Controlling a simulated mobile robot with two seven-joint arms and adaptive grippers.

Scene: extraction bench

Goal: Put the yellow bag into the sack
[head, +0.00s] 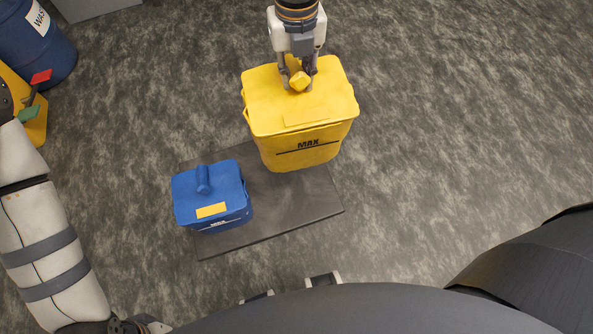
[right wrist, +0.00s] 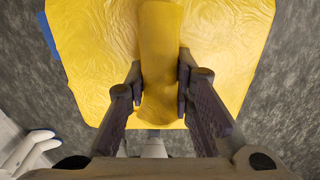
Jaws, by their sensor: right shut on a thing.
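The yellow bag (head: 310,145) is a boxy tub-like shape with a lid, a knob handle and a dark "MAX" line on its front. It is upright at the upper right of the dark board in the head view. My right gripper (head: 299,84) comes from above, its fingers on both sides of the yellow handle. The right wrist view shows the fingers closed against the handle (right wrist: 160,65), with the yellow top around it. I cannot tell whether the bag's bottom touches the board. I cannot make out a sack. My left gripper is not in view.
A smaller blue lidded tub (head: 222,205) stands on the dark board (head: 300,210), left of the yellow bag. A blue barrel (head: 25,50) and a yellow item (head: 35,128) with red and green parts are at the left. The floor at right is clear.

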